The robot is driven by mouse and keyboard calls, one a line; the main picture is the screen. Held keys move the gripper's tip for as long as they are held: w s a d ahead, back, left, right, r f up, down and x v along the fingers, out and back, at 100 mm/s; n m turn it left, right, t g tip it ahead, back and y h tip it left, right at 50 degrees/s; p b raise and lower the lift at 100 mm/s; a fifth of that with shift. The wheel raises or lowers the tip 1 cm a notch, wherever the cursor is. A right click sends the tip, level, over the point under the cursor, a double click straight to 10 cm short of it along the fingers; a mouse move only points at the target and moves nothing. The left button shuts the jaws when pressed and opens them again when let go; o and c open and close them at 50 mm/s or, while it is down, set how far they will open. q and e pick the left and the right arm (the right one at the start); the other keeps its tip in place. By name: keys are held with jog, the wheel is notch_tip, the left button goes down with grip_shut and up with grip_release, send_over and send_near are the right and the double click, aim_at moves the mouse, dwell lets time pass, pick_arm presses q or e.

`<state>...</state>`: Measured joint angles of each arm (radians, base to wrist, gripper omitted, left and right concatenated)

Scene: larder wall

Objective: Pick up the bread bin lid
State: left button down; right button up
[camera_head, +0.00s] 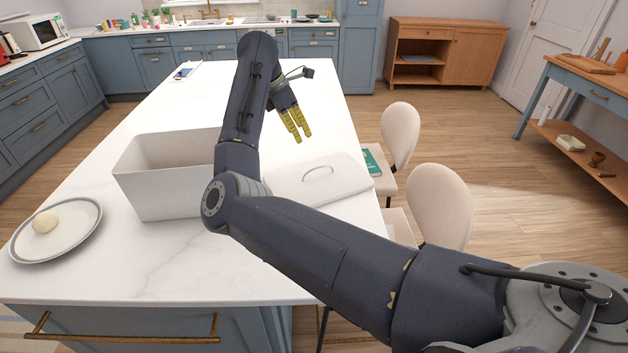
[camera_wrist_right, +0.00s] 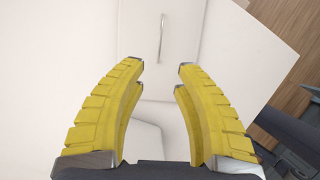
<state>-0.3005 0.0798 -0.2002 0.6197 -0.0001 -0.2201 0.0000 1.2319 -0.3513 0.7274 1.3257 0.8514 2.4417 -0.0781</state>
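The bread bin lid (camera_head: 340,182) is a flat white panel with a thin looped metal handle (camera_head: 318,172). It lies on the white counter to the right of the white bread bin (camera_head: 165,182), and my right arm hides part of both. In the right wrist view the lid's handle (camera_wrist_right: 163,38) stands ahead of the fingertips, roughly midway between them. My right gripper (camera_head: 299,137) has yellow fingers, which are apart and empty, also in the right wrist view (camera_wrist_right: 161,68). It is above the counter, apart from the handle. My left gripper does not show.
A plate (camera_head: 80,245) with a pale round item (camera_head: 45,222) sits at the counter's left front. Cream chairs (camera_head: 440,205) stand along the right edge, and a green book (camera_head: 372,162) lies on one seat. The far counter top (camera_head: 240,90) is mostly clear.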

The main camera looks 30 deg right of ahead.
aim_at(318, 175)
jog(key=x, duration=1.6)
jog(key=shift+s+d+f, duration=0.15)
jog(key=shift+f, duration=0.15)
jog(key=shift+c, duration=0.2)
grip_shut()
